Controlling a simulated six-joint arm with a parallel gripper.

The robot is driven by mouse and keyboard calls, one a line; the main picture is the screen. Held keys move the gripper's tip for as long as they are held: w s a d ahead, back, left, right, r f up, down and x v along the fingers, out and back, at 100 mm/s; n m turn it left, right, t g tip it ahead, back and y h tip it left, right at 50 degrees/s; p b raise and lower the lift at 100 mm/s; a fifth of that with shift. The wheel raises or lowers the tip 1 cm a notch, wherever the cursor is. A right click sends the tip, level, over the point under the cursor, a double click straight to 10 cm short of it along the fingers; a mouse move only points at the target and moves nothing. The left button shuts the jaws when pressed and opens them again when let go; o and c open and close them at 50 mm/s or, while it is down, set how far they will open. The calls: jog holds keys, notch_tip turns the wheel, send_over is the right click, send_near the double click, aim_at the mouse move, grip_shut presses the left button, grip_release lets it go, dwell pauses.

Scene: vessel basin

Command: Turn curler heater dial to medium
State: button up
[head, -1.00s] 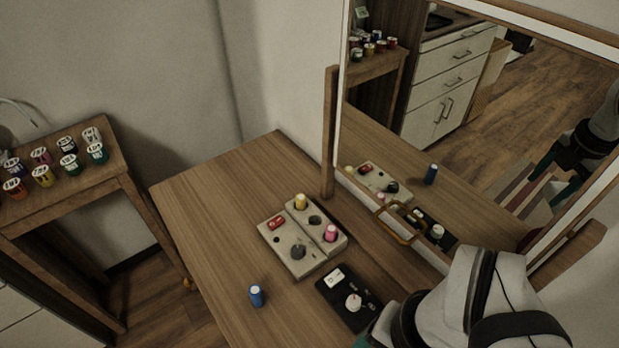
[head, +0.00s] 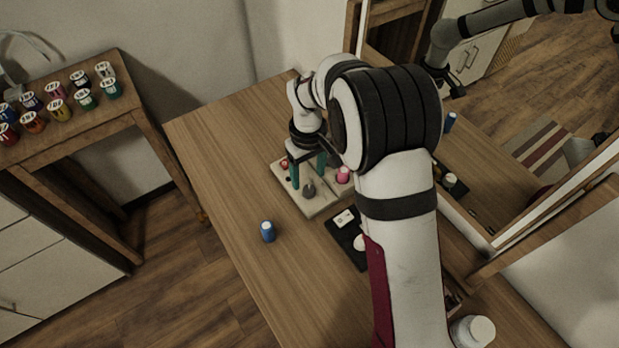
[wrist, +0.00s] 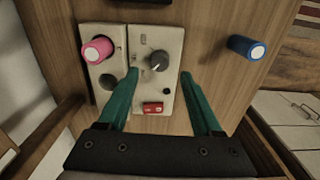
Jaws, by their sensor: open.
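The curler heater (head: 320,203) is a beige two-part box on the wooden table; it also shows in the wrist view (wrist: 173,95). Its dark grey dial (wrist: 158,60) is on one half, near a red switch (wrist: 152,108); the dial also shows in the head view (head: 308,191). The markings around the dial are too small to read. A pink curler (wrist: 97,48) stands on the other half. The yellow curler is hidden in the head view. My gripper (wrist: 158,74) is open and points down above the heater, its teal fingers either side of the dial in the wrist view, apparently not touching it.
A blue curler (head: 267,231) stands alone on the table (head: 225,150). A black panel (head: 345,234) with a white knob lies beside the heater, partly behind my arm. A mirror is at the right. A side shelf (head: 90,120) holds several coloured jars.

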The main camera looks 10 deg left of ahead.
aim_at(309, 189)
notch_tip(309, 189, down, 5)
jog(key=shift+r, duration=0.1)
grip_shut()
dwell(0.4)
